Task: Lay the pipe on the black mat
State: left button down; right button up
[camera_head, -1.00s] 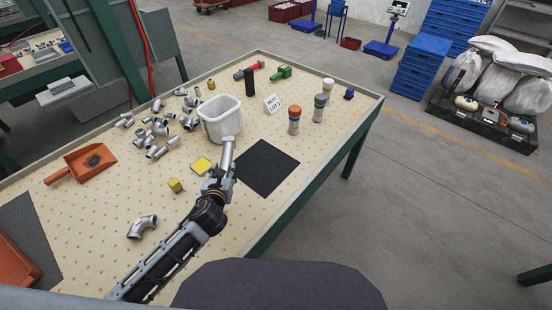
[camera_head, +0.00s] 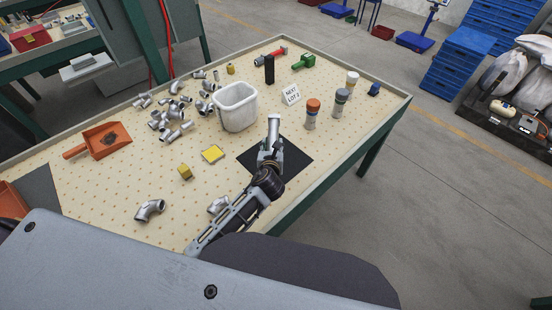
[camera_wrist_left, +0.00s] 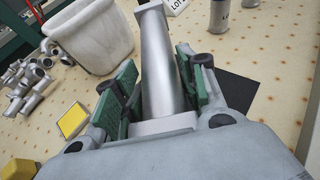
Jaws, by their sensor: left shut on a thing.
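A silvery pipe (camera_head: 274,127) is in my left gripper (camera_head: 270,150), which is shut on it. In the left wrist view the pipe (camera_wrist_left: 157,62) runs away between the green-padded fingers of the gripper (camera_wrist_left: 158,88). The black mat (camera_head: 296,159) lies on the table, and in the head view the gripper and pipe overlap it. In the wrist view the mat (camera_wrist_left: 238,92) shows to the right of the fingers. The gap between pipe and mat cannot be judged. The gripper and arm hide part of the mat. My right gripper is not in view.
A white bin (camera_head: 237,108) stands left of the pipe, with several metal fittings (camera_head: 172,118) beyond. A "next lot" sign (camera_head: 292,94) and capped bottles (camera_head: 312,113) stand behind the mat. A yellow pad (camera_head: 213,154), yellow block (camera_head: 185,172) and elbow fitting (camera_head: 150,210) lie left.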

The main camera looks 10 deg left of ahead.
pick_arm(q)
jog(key=shift+w+d+f, duration=0.1)
jog(key=shift+w+d, duration=0.05)
jog(key=shift+d, duration=0.15)
jog(key=shift+f, duration=0.15)
jog(key=shift+f+b, duration=0.45)
jog(key=shift+f, duration=2.55)
jog(key=shift+f+b, duration=0.35)
jog(key=shift+f, duration=1.55)
jog(key=shift+f, duration=0.15)
jog(key=c, duration=0.8)
grip_release()
jog(key=shift+f, duration=0.1)
